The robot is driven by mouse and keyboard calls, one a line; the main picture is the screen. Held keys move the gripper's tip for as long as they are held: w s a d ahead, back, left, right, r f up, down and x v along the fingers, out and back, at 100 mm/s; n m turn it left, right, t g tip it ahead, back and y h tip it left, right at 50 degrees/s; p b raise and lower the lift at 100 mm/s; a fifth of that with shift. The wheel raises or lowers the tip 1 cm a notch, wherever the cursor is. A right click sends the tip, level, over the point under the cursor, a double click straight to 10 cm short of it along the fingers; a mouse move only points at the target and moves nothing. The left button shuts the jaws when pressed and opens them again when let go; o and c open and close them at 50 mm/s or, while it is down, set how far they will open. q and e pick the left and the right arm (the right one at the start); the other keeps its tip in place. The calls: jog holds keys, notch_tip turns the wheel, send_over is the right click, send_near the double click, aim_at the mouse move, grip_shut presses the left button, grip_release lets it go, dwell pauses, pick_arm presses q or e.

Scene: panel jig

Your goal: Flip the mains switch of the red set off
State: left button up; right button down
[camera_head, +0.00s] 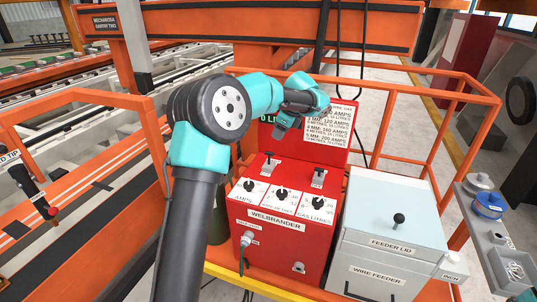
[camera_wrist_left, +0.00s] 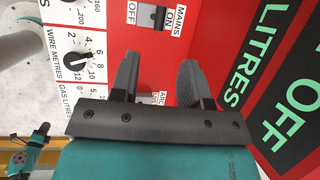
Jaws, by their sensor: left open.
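The red set (camera_head: 286,238), labelled WELBRANDER, stands at centre with three dials on its front slope. Its mains switch (camera_head: 268,161) is the left of two switches on the top. My left gripper (camera_head: 283,128) is open and empty above the panel, near the upright red board. Its fingers (camera_wrist_left: 160,80) in the wrist view point toward the panel, apart from the mains switch.
The second switch (camera_head: 318,178) is right of the mains switch; its label is partly hidden behind my fingers in the wrist view. A white wire feeder (camera_head: 393,240) stands at right. Orange rails (camera_head: 440,85) surround the set. A printed chart (camera_head: 328,125) is on the red board.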

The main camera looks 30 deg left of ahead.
aim_at(268, 153)
pick_arm(q)
jog(key=x, duration=1.3)
jog(key=shift+d, duration=0.1)
jog(key=shift+r, duration=0.1)
